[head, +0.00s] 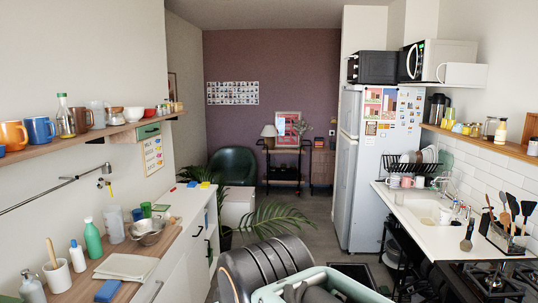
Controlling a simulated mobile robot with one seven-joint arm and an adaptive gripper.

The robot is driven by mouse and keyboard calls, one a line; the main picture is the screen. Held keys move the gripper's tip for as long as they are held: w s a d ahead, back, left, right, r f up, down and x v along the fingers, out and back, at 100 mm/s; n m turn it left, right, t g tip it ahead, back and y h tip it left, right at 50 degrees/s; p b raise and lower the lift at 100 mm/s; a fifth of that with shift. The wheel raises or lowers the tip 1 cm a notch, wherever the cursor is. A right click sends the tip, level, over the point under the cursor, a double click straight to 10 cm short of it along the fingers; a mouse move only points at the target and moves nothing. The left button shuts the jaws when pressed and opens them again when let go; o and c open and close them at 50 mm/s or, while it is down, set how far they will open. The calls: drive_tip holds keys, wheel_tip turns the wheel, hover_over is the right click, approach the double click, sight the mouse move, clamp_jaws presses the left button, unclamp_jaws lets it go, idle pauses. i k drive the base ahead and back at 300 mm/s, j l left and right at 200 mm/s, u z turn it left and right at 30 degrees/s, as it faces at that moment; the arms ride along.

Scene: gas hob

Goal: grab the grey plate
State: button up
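Several pale plates (429,154) stand on edge in the black dish rack (385,166) by the sink, on the right. They look white to light grey, overlap one another, and are too small to tell which one is the grey plate. My gripper's fingers are not visible in the head view. The plates stand well away from the near bottom edge of the picture.
White and pink mugs (407,182) stand by the rack. The right counter (404,202) holds a sink, a utensil holder and a gas hob (490,281). Bottles and a metal bowl (147,231) crowd the left counter. Large dark ribbed and pale green shapes block the bottom middle.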

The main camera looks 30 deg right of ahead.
sight(412, 154)
drive_tip(key=z, duration=2.3)
drive_tip(key=i+u, duration=0.45)
drive_tip(key=i, duration=0.25)
drive_tip(key=i+u, duration=0.4)
drive_tip(key=i+l+u, duration=0.1)
drive_tip(key=i+u, duration=0.4)
drive_tip(key=i, duration=1.15)
drive_tip(key=i+j+z, duration=0.1)
drive_tip(key=i+z, duration=0.2)
drive_tip(key=i, duration=0.85)
drive_tip(key=i+z, duration=0.3)
drive_tip(key=i, duration=0.2)
drive_tip(key=i+j+z, duration=0.25)
drive_tip(key=i, duration=0.25)
drive_tip(key=i+l, duration=0.05)
drive_tip(key=l, duration=0.05)
